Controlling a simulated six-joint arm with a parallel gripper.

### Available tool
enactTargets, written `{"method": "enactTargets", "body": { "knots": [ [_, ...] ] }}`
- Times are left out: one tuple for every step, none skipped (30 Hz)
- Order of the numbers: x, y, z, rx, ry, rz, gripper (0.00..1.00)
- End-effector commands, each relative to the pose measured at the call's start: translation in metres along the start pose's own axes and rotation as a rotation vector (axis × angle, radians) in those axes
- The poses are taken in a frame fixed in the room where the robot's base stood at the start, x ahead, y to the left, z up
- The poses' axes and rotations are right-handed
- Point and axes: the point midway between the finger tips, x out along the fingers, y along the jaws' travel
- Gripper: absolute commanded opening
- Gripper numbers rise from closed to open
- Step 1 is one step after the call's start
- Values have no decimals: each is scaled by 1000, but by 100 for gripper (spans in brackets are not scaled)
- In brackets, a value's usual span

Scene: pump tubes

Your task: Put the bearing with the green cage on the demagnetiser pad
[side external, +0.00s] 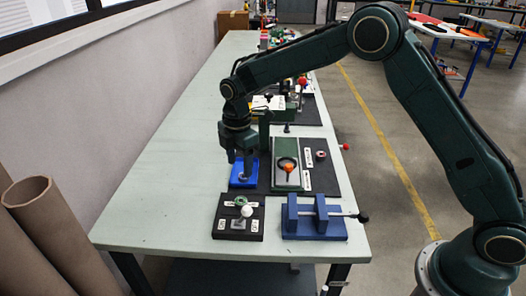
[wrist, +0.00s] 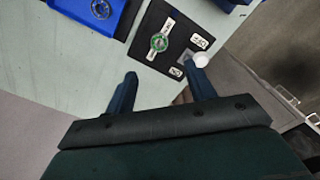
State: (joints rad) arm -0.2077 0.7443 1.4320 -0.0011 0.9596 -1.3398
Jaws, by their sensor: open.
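A ring-shaped bearing with a green cage (wrist: 159,43) lies on a white-labelled strip at one side of a black board; it also shows in the side view (side external: 241,200). I cannot tell for sure which surface is the demagnetiser pad. My gripper (side external: 240,166) points down over the blue tray, behind the black board. Its two fingers (wrist: 162,76) are apart with nothing between them. The bearing lies beyond the fingertips in the wrist view.
The blue tray (wrist: 72,6) holds another ring bearing (wrist: 101,8). A blue vise-like fixture (side external: 314,221) stands right of the black board. The table's left side is clear.

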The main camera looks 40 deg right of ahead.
Motion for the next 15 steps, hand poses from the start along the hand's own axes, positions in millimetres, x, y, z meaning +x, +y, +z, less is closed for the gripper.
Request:
{"method": "enactTargets", "body": {
  "knots": [
    [-7, -2, 2, 14, 2, 7, 54],
    [-11, -3, 3, 26, 3, 11, 54],
    [-18, -5, 5, 44, 4, 18, 54],
    [-23, -8, 7, 60, 6, 22, 54],
    [-29, -10, 9, 78, 7, 29, 54],
    [-38, -14, 12, 104, 10, 36, 54],
    [-45, -17, 14, 126, 12, 44, 54],
    [-52, -21, 17, 150, 15, 51, 54],
    [-62, -26, 20, 182, 18, 61, 54],
    [-69, -30, 23, 207, 21, 68, 54],
    [-77, -35, 25, 234, 24, 76, 54],
    [-87, -41, 29, 269, 29, 86, 54],
    [-94, -46, 32, 295, 32, 93, 54],
    [-101, -51, 34, 321, 36, 102, 54],
    [-110, -58, 38, 356, 41, 112, 54]
  ]
}}
